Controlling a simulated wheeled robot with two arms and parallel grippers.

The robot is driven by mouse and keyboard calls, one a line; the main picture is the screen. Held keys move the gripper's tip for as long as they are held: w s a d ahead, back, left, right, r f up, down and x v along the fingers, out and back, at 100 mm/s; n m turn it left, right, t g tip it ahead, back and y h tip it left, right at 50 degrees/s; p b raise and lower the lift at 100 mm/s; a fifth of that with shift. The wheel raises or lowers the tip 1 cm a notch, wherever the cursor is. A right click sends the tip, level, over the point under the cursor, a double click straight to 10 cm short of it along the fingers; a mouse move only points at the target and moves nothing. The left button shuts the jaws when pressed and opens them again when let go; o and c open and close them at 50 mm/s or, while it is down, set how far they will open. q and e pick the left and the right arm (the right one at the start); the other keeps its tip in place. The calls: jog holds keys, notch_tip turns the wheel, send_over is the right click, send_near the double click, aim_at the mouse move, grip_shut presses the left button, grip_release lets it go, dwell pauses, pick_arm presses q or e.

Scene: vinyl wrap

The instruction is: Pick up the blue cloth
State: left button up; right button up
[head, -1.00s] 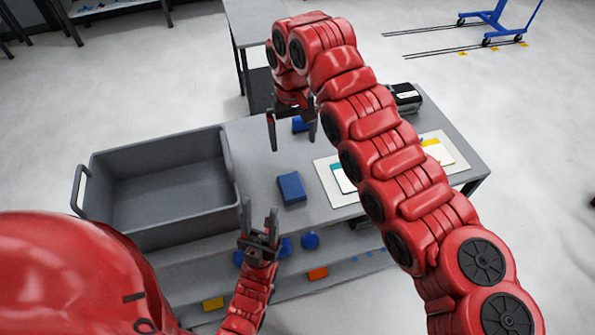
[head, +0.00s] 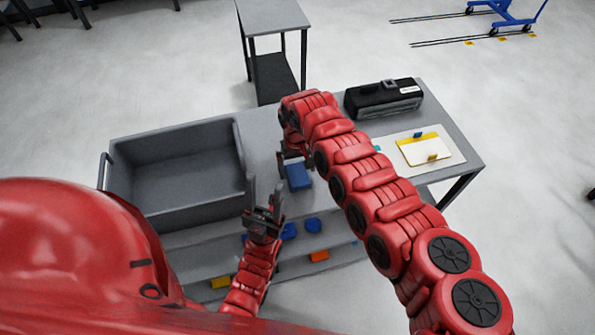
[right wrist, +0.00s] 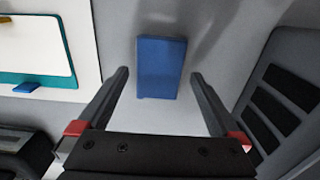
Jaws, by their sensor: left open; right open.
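The blue cloth (head: 298,176), a folded rectangular block, lies on the grey table between the grey bin and the white board. It also shows in the right wrist view (right wrist: 160,67), ahead of and between the spread fingers. My right gripper (right wrist: 160,78) is open and empty above the cloth; in the head view its forearm comes down just behind the cloth and partly hides its own fingers (head: 290,158). My left gripper (head: 263,200) is open and empty, fingers up, by the table's front edge near the bin's right corner.
The grey bin (head: 240,150) stands on the table's left. A white board (head: 448,160) with yellow and blue clips and a black case (head: 384,98) are on the right. A lower shelf holds blue items (head: 313,225) and an orange one (head: 319,255). A side table (head: 272,15) stands behind.

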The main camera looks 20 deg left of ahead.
jog(key=shift+f, duration=0.95)
jog(key=c, duration=1.2)
jog(key=shift+o, duration=0.2)
jog(key=shift+r, duration=0.15)
